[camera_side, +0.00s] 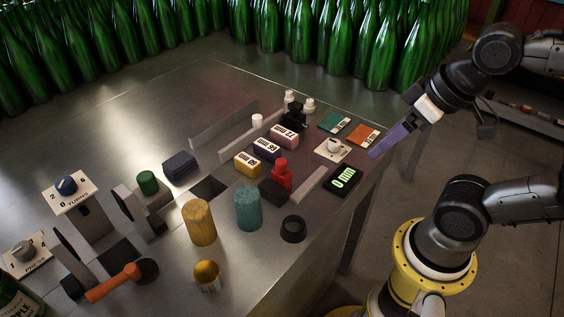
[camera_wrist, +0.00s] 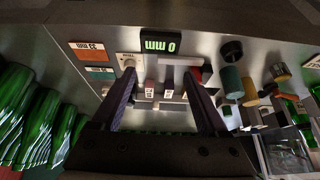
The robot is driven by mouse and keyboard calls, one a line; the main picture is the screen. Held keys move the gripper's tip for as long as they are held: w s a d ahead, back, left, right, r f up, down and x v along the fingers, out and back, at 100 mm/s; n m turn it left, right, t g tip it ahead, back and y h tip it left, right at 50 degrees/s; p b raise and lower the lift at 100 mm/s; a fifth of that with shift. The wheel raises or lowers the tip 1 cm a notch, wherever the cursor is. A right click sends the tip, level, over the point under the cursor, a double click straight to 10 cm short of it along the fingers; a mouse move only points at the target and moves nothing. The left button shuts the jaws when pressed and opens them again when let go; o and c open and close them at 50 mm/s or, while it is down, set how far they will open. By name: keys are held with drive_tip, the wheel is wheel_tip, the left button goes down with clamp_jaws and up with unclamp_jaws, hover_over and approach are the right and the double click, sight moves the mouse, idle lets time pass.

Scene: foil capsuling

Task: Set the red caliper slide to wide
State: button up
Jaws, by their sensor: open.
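The red caliper slide (camera_side: 281,176) stands upright on the worktable, beside a dark block and a pale bar (camera_side: 308,184). In the wrist view, red (camera_wrist: 207,72) shows near the tip of the right-hand finger. The black display (camera_side: 343,181) reads 0 mm in green; it also shows in the wrist view (camera_wrist: 160,45). My gripper (camera_side: 376,153) has long purple fingers and is at the table's right edge, to the right of the slide and apart from it. The fingers (camera_wrist: 160,74) are spread with nothing held between them.
A white knob plate (camera_side: 333,148) and green (camera_side: 335,122) and orange (camera_side: 363,135) cards lie nearby. Yellow (camera_side: 199,222) and teal (camera_side: 248,207) cylinders stand in front.

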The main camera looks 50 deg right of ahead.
drive_tip(key=r, duration=0.1)
drive_tip(key=w+r+m, duration=0.1)
drive_tip(key=r, duration=0.1)
drive_tip(key=r+m+g, duration=0.1)
drive_tip(key=r, duration=0.1)
drive_tip(key=shift+w+a, duration=0.25)
drive_tip(key=shift+w, duration=0.05)
drive_tip(key=shift+c, duration=1)
drive_tip(key=w+a+r+m+g, duration=0.2)
drive_tip(key=w+a+r, duration=0.15)
drive_tip(key=w, duration=0.25)
drive_tip(key=n+g, duration=0.1)
drive_tip(key=g, duration=0.2)
hover_over(281, 161)
wheel_tip(281, 161, down, 2)
wheel_tip(281, 161, down, 13)
drive_tip(key=shift+f, duration=0.1)
clamp_jaws()
drive_tip(key=shift+d, duration=0.1)
